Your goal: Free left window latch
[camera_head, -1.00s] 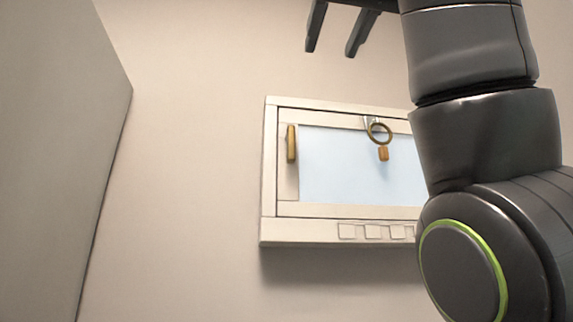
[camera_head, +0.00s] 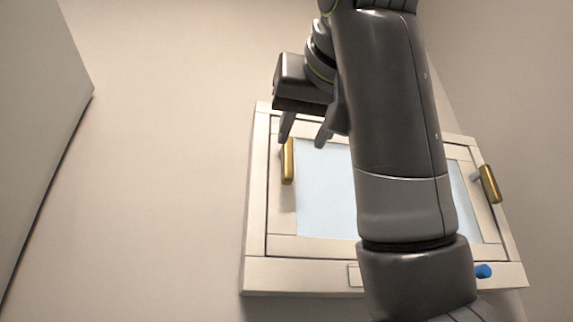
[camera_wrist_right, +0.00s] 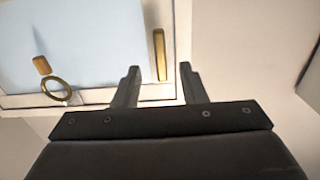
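The left window latch, an upright brass bar (camera_head: 288,162), sits on the left side of the window's cream frame (camera_head: 257,205). My right gripper (camera_head: 304,138) is open just above it in the head view, its left finger close to the latch's top. In the right wrist view the gripper (camera_wrist_right: 159,72) is open and empty. There the brass latch (camera_wrist_right: 160,52) appears between and beyond the fingertips; contact cannot be told. My left gripper is not in view.
A second brass latch (camera_head: 490,184) is on the window's right side, with a blue knob (camera_head: 483,271) below. A brass ring (camera_wrist_right: 56,89) and small orange-brown piece (camera_wrist_right: 41,65) show in the wrist view. My right arm hides the window's middle. A grey panel (camera_head: 35,110) stands at left.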

